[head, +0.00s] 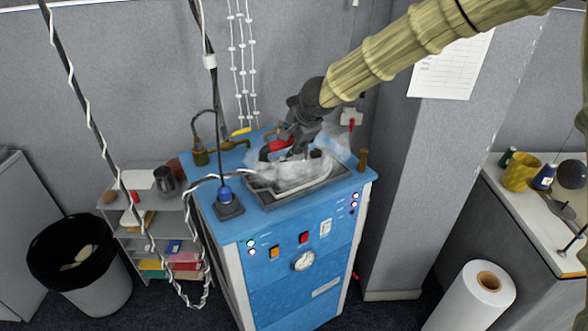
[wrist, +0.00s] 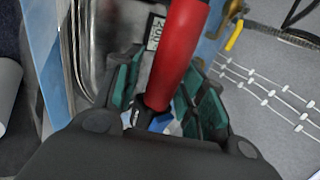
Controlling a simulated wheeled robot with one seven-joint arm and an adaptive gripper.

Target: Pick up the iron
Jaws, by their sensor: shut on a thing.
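The iron (head: 278,147) is at the tray on top of the blue steam unit in the head view, partly hidden by white steam and my gripper. Its red handle (wrist: 178,50) runs between my fingers in the wrist view. My gripper (head: 300,150) comes down from the upper right and is shut on the handle. Its green-padded fingers (wrist: 160,92) sit on either side of the handle. Steam hides the underside, so I cannot tell whether the iron touches the tray.
The blue steam unit (head: 290,265) has a dark-rimmed tray (head: 318,190), brass fittings (head: 200,157) and a cable stand (head: 228,205) on top. Cables hang at the left. A grey pillar (head: 400,180) stands close on the right. A bin (head: 92,285) and shelf (head: 160,225) are left.

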